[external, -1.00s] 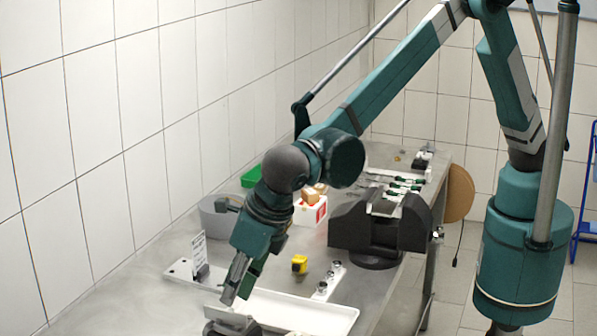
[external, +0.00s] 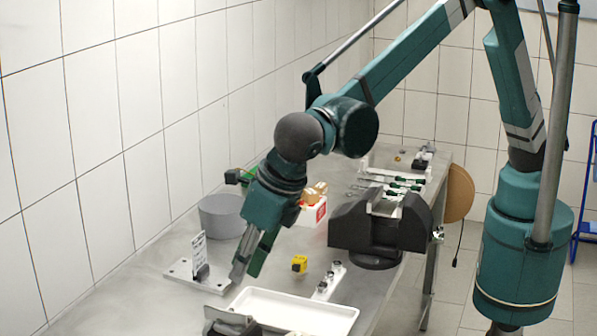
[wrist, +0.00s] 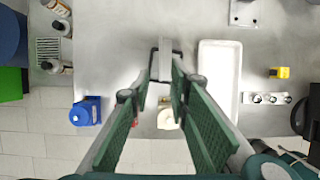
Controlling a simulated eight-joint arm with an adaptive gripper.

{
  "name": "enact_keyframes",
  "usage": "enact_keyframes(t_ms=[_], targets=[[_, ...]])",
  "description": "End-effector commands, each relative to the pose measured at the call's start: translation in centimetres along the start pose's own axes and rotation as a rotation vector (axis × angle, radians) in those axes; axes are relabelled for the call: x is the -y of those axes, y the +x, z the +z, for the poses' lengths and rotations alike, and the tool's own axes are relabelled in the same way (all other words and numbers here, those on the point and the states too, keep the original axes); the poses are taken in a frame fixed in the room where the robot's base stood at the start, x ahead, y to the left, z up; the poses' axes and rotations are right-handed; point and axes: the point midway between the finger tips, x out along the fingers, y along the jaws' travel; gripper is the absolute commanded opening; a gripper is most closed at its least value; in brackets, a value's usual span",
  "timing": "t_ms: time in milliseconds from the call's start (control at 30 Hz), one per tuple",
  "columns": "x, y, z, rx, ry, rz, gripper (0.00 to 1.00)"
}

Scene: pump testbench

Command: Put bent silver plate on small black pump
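The small black pump (external: 214,329) is at the bottom edge of the external view, partly cut off. A grey piece that looks like the bent silver plate (external: 232,319) rests on top of it. My gripper (external: 248,268) is raised above and behind them, apart from both, and its fingers look parted and empty. In the wrist view, a silver strip (wrist: 165,58), apparently the plate, shows between and beyond the fingertips of my gripper (wrist: 165,80). A dark outline surrounds it. How exactly the plate sits on the pump is too small to tell.
A white tray (external: 257,293) lies right of the pump. A base with a card (external: 180,271) stands behind it, near the wall. A yellow block (external: 299,264), a grey bin (external: 222,215) and a dark vise (external: 352,228) stand farther back.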

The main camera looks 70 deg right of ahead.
Motion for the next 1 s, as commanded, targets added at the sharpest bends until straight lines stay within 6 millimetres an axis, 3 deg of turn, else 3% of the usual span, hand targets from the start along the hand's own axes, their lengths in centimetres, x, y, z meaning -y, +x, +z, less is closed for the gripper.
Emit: enact_keyframes(t_ms=[667,867,1000], targets=[[0.2,0.0,0.1,0.000,0.005,0.000,0.19],[1.8,-0.4,1.4,-0.002,0.054,0.001,0.19],[4.3,-0.9,3.1,-0.005,0.129,0.004,0.19]])
